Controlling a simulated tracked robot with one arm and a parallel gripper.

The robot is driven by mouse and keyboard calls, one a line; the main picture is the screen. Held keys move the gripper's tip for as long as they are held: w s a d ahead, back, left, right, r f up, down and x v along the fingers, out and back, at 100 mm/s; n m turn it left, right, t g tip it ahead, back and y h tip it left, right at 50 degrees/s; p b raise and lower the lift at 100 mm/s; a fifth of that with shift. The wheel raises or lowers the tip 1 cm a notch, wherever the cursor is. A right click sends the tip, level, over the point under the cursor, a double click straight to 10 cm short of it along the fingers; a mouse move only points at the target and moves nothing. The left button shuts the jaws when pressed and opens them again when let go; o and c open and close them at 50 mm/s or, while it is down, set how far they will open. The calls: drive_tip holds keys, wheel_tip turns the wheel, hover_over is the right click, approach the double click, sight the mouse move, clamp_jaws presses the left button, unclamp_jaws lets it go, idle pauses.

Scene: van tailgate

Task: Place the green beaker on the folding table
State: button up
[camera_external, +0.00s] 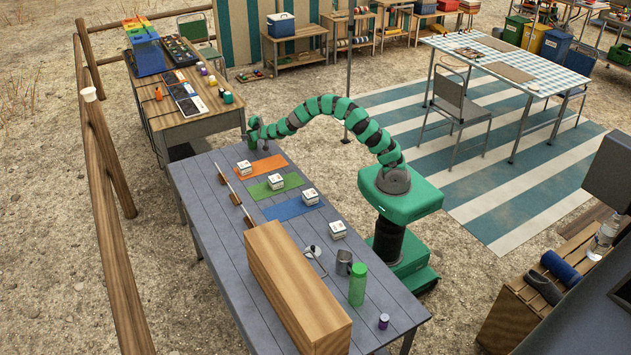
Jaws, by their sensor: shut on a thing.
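My gripper (254,126) is at the far end of my green and black arm, which arches to the left from its base. It is shut on the small green beaker (252,139), which looks upright. The beaker shows by the far edge of the grey plank table (207,188); I cannot tell how high it is or whether it touches the top. Another table (540,82), with thin legs and a checked cloth, stands at the upper right. I cannot tell which of the two is the folding table.
The grey table bears orange (272,164), green (262,190) and blue (285,209) mats, several white boxes, a long wooden box (290,285), a metal jug (344,262) and a green bottle (358,285). A side table (205,128) stands left of my gripper.

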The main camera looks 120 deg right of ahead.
drive_tip(key=shift+f, duration=0.1)
drive_tip(key=o, duration=1)
drive_tip(key=shift+s+a+r, duration=0.2)
drive_tip(key=shift+a+r, duration=0.2)
drive_tip(key=p+v, duration=0.2)
drive_tip(key=v, duration=0.9)
